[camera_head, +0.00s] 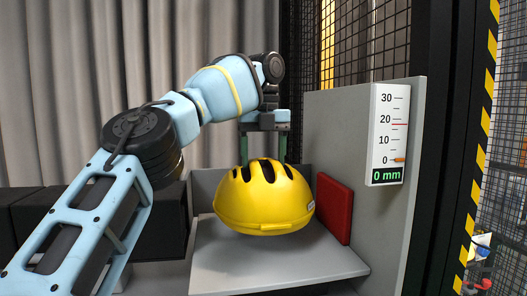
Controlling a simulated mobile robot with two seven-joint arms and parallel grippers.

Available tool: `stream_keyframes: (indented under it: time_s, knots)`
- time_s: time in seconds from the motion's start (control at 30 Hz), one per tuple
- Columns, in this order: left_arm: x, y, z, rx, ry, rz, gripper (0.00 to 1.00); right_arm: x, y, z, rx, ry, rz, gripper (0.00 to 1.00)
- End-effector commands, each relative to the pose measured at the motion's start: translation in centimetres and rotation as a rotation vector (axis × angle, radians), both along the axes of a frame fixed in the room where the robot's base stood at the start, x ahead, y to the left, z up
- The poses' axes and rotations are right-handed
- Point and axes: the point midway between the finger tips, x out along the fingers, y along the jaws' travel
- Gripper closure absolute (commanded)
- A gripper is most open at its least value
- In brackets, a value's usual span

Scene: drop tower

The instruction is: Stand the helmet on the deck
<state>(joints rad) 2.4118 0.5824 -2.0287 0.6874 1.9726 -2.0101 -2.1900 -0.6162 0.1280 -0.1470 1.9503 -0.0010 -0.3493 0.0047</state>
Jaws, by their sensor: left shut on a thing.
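A yellow helmet (264,202) with dark vents is in the middle of the view, dome up and slightly tilted. My left gripper (264,158) is above it, pointing down, with its green fingers shut on the helmet's top. The fingertips are partly hidden at the helmet. The grey deck (285,262) lies under the helmet. The helmet's lower rim appears close above the deck; I cannot tell whether it touches. My right gripper is not in view.
A red pad (334,208) stands on the right beside the helmet, against a grey upright panel. A gauge (387,135) there reads 0 mm. Black blocks (150,225) are at the left. Black mesh and a yellow-black striped post (482,120) stand at the right. The deck's front is clear.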

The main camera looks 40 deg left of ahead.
Motion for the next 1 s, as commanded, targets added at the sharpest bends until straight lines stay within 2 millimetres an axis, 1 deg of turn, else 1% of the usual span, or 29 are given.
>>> stream_keyframes:
  time_s: [0.7, 1.0]
  knots:
    - [0.0, 0.0, -4.7, -0.002, -0.002, 0.000, 0.81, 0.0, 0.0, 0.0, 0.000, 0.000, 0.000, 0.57]
    - [0.0, 0.0, -5.5, 0.000, -0.004, 0.001, 0.81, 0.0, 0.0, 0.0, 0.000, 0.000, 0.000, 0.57]
